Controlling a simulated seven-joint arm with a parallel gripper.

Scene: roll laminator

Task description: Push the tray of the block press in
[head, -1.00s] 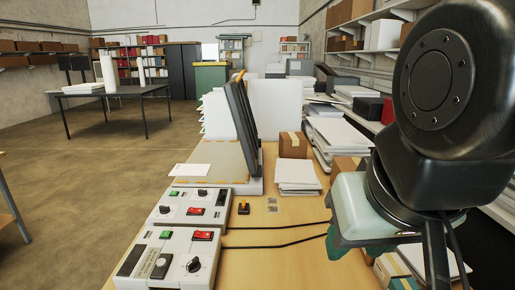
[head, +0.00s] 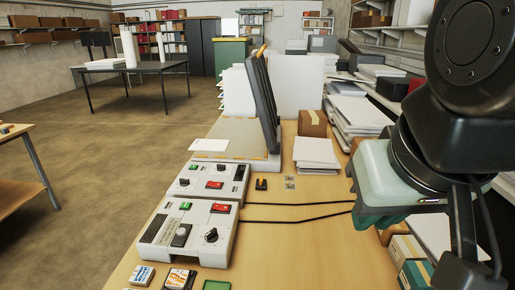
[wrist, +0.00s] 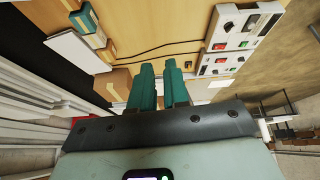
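No machine in view is plainly marked as the block press, and I cannot make out a tray to push. A machine with a tilted dark panel (head: 262,103) and a flat grey bed (head: 228,138) stands mid-bench; I cannot tell whether it is the press. My gripper (head: 385,219) hangs over the bench's right side in the head view, its fingers mostly hidden behind its body. In the wrist view the two teal fingers of my gripper (wrist: 159,68) are a narrow gap apart with nothing between them. They touch nothing that I can see.
Two control boxes (head: 187,233) with red and green switches stand on the wooden bench (head: 290,235), two black cables running right from them. Small boxes (head: 178,279) lie at the front. Paper stacks (head: 316,152) and a carton (head: 312,122) stand farther back. The bench middle is mostly clear.

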